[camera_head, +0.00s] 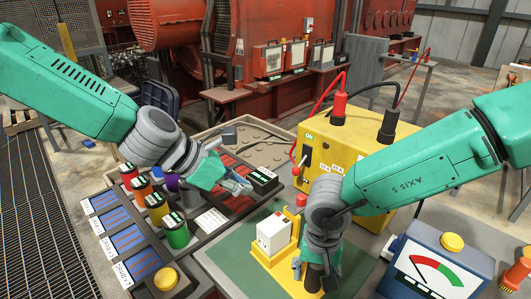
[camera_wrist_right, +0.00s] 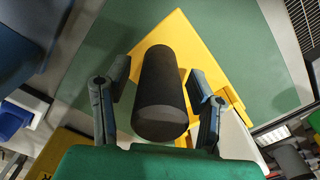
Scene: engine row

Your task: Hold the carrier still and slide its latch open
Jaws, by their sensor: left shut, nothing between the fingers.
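The carrier (camera_head: 268,257) is a yellow base on a green mat, with a white box (camera_head: 273,232) on it. A black cylindrical handle (camera_wrist_right: 161,95) on the yellow part stands between the fingers of my right gripper (camera_wrist_right: 158,85). Narrow gaps show beside the handle, so these fingers look open around it. In the head view my right gripper (camera_head: 312,275) points down at the carrier's right side and hides part of it. My left gripper (camera_head: 240,186) is shut and empty above the dark tray, apart from the carrier. I cannot make out the latch clearly.
Several coloured cylinders (camera_head: 176,230) stand left of the mat. A yellow box (camera_head: 345,140) with red and black cables stands behind the carrier. A blue gauge box (camera_head: 435,268) is at the right. The green mat (camera_head: 228,258) is clear left of the carrier.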

